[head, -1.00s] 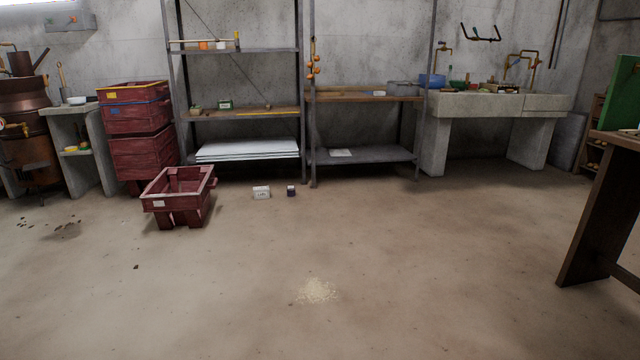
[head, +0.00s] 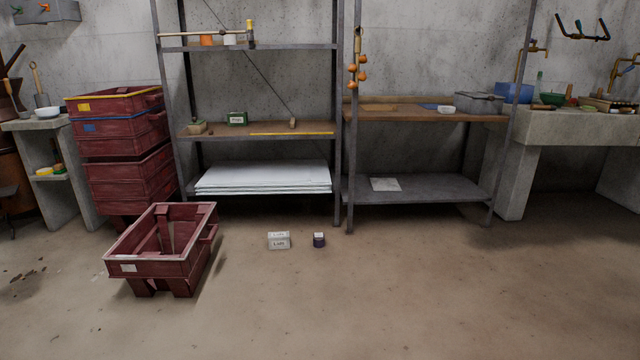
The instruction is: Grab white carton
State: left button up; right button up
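A small white carton (head: 279,241) with dark lettering on its front stands on the concrete floor in the head view, a little left of the middle. It is in front of the metal shelf and to the right of the open red crate. A small dark purple jar (head: 319,241) with a light top stands just right of the carton, apart from it. Neither of my grippers is in view.
An open red crate (head: 187,266) stands on the floor at the left, with stacked red crates (head: 128,185) behind it. A metal shelf (head: 338,150) and a concrete sink bench (head: 560,130) line the wall. The floor in front of the carton is clear.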

aim_at(280, 240)
jog(key=i+l, duration=0.1)
jog(key=i, duration=2.25)
jog(key=i+l+u, duration=0.1)
jog(key=i+u, duration=0.4)
jog(key=i+l+u, duration=0.3)
jog(key=i+u, duration=0.15)
jog(key=i+l+u, duration=0.95)
jog(key=l, duration=0.2)
